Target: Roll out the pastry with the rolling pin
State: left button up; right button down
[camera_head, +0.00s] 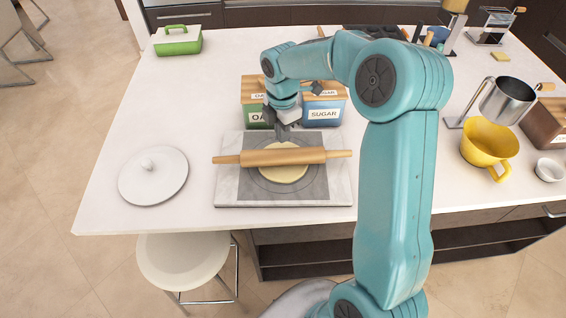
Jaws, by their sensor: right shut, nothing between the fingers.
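The wooden rolling pin (283,157) lies sideways across the pale round pastry (284,174), its handles pointing left and right. The pastry sits on a dark grey mat on a white marble board (223,190) near the counter's front edge. My right gripper (282,133) is shut and empty. It points down just behind the middle of the rolling pin; whether it touches the pin I cannot tell. The pin hides part of the pastry. My left gripper is not in view.
An oats canister (256,116) and a blue sugar canister (323,111) stand close behind the board. A white round lid (153,176) lies to the left, and a green dish (178,41) stands at the back left. A yellow jug (487,145) is at the right. The left counter is mostly clear.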

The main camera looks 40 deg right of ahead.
aim_at(283, 151)
jog(key=shift+s+a+f+b, duration=0.1)
jog(key=shift+s+a+b, duration=0.2)
jog(key=shift+s+a, duration=0.3)
jog(key=shift+s, duration=0.1)
jog(key=shift+s+a, duration=0.15)
jog(key=shift+f+b, duration=0.2)
jog(key=shift+b, duration=0.2)
jog(key=shift+f, duration=0.45)
jog(key=shift+f+b, duration=0.2)
jog(key=shift+b, duration=0.25)
jog(key=shift+f, duration=0.15)
